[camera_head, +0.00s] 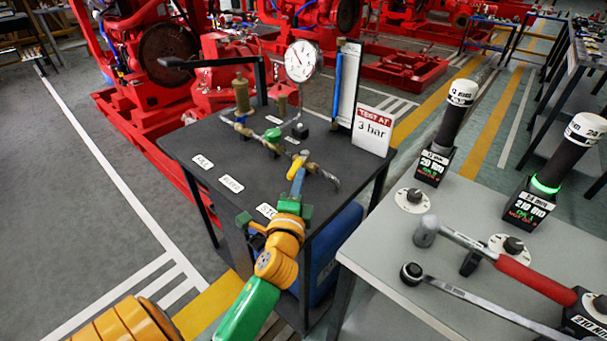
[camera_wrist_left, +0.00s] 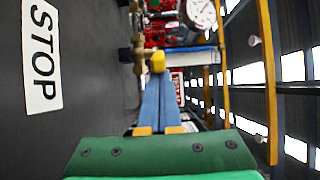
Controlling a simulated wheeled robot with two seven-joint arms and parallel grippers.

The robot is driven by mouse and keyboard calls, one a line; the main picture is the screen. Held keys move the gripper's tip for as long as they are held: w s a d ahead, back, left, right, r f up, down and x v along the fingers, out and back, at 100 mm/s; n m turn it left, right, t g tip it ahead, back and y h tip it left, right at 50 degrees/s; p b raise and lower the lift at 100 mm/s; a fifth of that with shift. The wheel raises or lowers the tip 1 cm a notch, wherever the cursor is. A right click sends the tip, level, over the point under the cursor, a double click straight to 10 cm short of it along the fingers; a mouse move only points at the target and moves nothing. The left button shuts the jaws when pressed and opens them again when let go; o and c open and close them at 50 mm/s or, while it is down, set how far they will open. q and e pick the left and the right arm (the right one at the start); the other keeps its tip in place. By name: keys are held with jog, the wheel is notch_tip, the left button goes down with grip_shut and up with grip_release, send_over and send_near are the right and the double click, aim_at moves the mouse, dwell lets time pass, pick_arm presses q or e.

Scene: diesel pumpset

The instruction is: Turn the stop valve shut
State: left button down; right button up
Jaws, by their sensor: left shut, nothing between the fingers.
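The stop valve is on the brass pipework (camera_head: 316,169) at the front right of the dark test bench, behind the STOP label (camera_head: 266,211). A yellow part (camera_head: 300,156), apparently its handle, sits at my left fingertips. In the left wrist view this yellow part (camera_wrist_left: 157,62) is at the far end of my fingers, beside the brass fitting (camera_wrist_left: 139,55). My left gripper (camera_head: 297,178) has its blue fingers together with nothing between them. In the left wrist view the fingers (camera_wrist_left: 160,85) lie side by side. I cannot tell whether they touch the yellow part.
A pressure gauge (camera_head: 301,61) and a "TEST AT 3 bar" sign (camera_head: 373,130) stand on the bench (camera_head: 180,146). Red pumpsets (camera_head: 150,48) stand behind.

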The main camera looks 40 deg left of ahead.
pick_arm(q)
jog(key=shift+s+a+r+m+t+h+p, duration=0.1)
jog(key=shift+s+a+m+t+h+p, duration=0.2)
jog(key=shift+a+m+h+p, duration=0.35)
jog(key=shift+s+a+m+t+h+p, duration=0.1)
jog(key=shift+a+m+t+h+p, duration=0.2)
jog(key=shift+h+p, duration=0.4)
jog(key=shift+s+a+m+h, duration=0.15)
jog(key=shift+m+h, duration=0.1)
jog(key=shift+h, duration=0.2)
jog(key=shift+a, duration=0.6)
